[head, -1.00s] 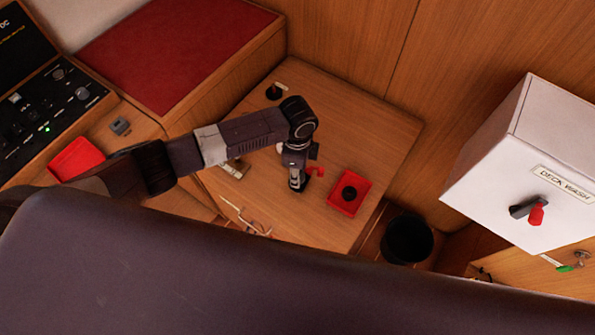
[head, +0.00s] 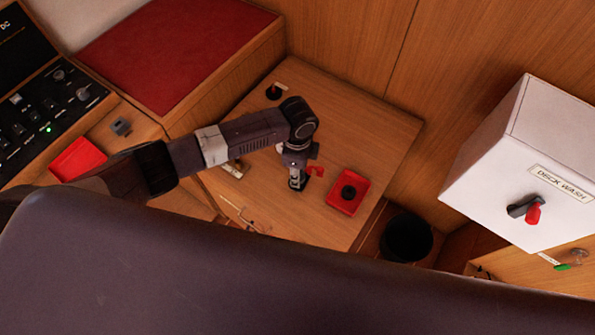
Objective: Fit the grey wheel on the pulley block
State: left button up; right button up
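My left arm comes in from the left, and its gripper (head: 297,184) points down at the wooden table. Its fingertips are small and dark here, and I cannot tell whether they are open or shut or hold anything. A small red part (head: 316,171) shows right beside the gripper; I cannot tell if it belongs to the pulley block. A dark round piece (head: 348,192), possibly the wheel, lies in a red tray (head: 335,203) right of the gripper. No pulley block is clearly recognisable. My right gripper is not in view.
The wooden table (head: 345,125) is clear toward the back right. Thin pale lines (head: 240,214) lie at the front left. A black bin (head: 407,238) and a white deck-wash box (head: 525,165) are on the right.

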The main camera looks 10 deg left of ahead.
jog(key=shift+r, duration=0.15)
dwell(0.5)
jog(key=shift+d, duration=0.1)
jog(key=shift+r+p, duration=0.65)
jog(key=shift+p, duration=0.15)
dwell(1.3)
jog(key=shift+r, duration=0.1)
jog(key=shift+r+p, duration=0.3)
jog(key=shift+p, duration=0.1)
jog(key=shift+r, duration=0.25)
dwell(1.3)
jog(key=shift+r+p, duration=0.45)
jog(key=shift+p, duration=0.25)
dwell(0.3)
